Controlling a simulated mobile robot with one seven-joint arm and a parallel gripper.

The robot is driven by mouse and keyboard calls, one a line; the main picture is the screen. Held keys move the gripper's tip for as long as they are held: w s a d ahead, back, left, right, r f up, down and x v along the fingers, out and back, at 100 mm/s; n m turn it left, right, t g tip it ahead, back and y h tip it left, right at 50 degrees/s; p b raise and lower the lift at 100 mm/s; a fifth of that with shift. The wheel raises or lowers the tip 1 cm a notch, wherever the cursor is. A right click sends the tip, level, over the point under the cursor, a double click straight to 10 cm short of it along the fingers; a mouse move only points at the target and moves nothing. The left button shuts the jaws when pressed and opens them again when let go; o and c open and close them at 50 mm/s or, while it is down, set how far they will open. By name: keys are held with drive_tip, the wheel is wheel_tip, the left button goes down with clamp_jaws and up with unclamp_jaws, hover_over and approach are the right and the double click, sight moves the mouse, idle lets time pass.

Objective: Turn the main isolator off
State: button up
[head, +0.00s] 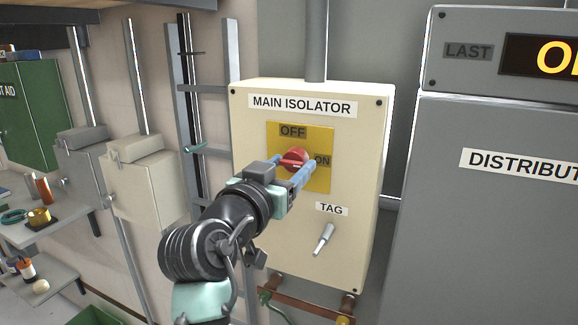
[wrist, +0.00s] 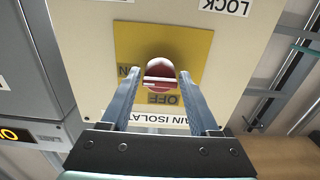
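The main isolator is a cream box (head: 360,150) on the wall. Its yellow plate (head: 318,140) reads OFF at the top and ON at the right. A red rotary knob (head: 291,157) sits on the plate; it also shows in the wrist view (wrist: 160,71), which is upside down. My gripper (head: 306,171) is in front of the knob. In the wrist view my gripper (wrist: 158,90) is open, with one blue finger on each side of the knob. I cannot tell whether they touch it.
A grey lever (head: 323,239) hangs below the TAG label on the same box. A grey distribution cabinet (head: 480,220) stands to the right. Smaller boxes (head: 145,180) and a shelf with items (head: 40,225) are at the left.

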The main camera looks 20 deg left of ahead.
clamp_jaws()
drive_tip(key=shift+n, duration=0.3)
drive_tip(key=n+p, duration=0.1)
drive_tip(key=n, duration=0.2)
drive_tip(key=shift+d+r, duration=0.1)
drive_tip(key=n+p, duration=0.2)
drive_tip(key=n, duration=0.3)
drive_tip(key=shift+p, duration=0.3)
drive_tip(key=n+p, duration=0.3)
drive_tip(key=n, duration=0.2)
drive_tip(key=shift+r, duration=0.1)
drive_tip(key=shift+n+p, duration=1.05)
drive_tip(key=shift+n, duration=1.05)
